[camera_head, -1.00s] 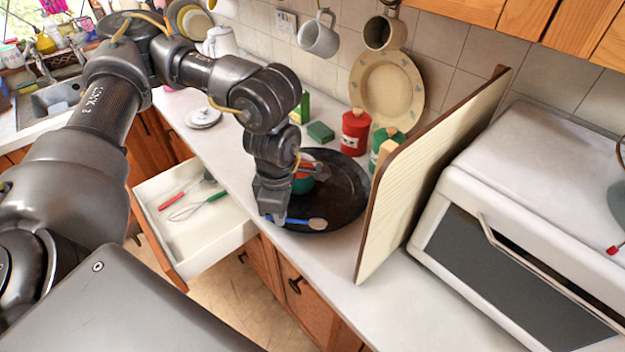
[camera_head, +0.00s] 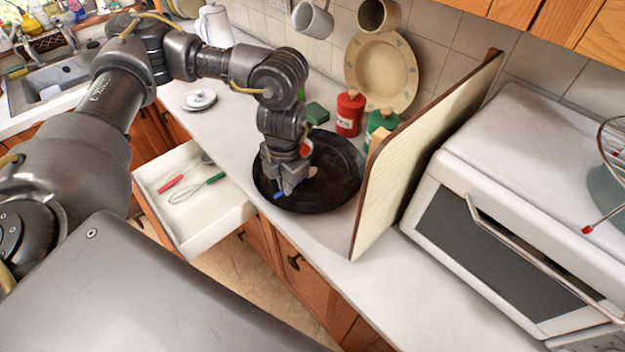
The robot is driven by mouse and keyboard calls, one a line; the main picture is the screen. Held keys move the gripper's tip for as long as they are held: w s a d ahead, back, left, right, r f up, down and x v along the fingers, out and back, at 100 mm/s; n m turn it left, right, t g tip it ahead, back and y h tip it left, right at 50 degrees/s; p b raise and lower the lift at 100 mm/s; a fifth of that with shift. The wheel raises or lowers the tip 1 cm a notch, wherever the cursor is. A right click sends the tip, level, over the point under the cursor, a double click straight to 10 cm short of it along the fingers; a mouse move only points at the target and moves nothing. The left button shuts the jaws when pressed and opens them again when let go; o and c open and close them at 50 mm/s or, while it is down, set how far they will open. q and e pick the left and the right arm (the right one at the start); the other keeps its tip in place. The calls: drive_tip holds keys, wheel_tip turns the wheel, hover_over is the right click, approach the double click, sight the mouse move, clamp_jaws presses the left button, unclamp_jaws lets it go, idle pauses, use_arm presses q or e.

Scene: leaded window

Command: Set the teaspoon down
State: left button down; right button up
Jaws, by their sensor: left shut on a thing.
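My left gripper (camera_head: 289,188) points down over the dark round tray (camera_head: 333,192) on the counter, near its left front part. It is shut on the teaspoon, whose blue handle (camera_head: 278,196) shows just below the fingers. A small tan patch (camera_head: 312,171) right of the fingers may be the spoon's bowl. The fingers hide the rest of the spoon, and I cannot tell whether it touches the tray. My right gripper is not in view.
An open drawer (camera_head: 213,225) holds red-handled and green-handled utensils. A tall board (camera_head: 425,140) stands right of the tray, beside a white oven (camera_head: 525,190). Red (camera_head: 349,112) and green (camera_head: 381,121) canisters stand behind. The counter left of the tray is mostly clear.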

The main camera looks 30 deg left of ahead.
use_arm(q)
drive_tip(key=w, duration=0.1)
drive_tip(key=w+d+f, duration=0.1)
drive_tip(key=w+p, duration=0.1)
drive_tip(key=w, duration=0.1)
drive_tip(key=shift+w+d+f, duration=0.1)
drive_tip(key=shift+d+f, duration=0.2)
drive_tip(key=shift+f, duration=0.1)
hover_over(314, 196)
drive_tip(key=f, duration=0.5)
drive_tip(key=shift+s+a+f, duration=0.1)
drive_tip(key=shift+s+f, duration=0.1)
drive_tip(key=shift+f, duration=0.1)
drive_tip(key=shift+w+f+p, duration=0.2)
drive_tip(key=shift+f+p, duration=0.1)
drive_tip(key=shift+f, duration=1.45)
drive_tip(key=shift+s+f, duration=0.1)
drive_tip(key=shift+f, duration=0.05)
drive_tip(key=c, duration=1.6)
unclamp_jaws()
drive_tip(key=shift+o, duration=0.2)
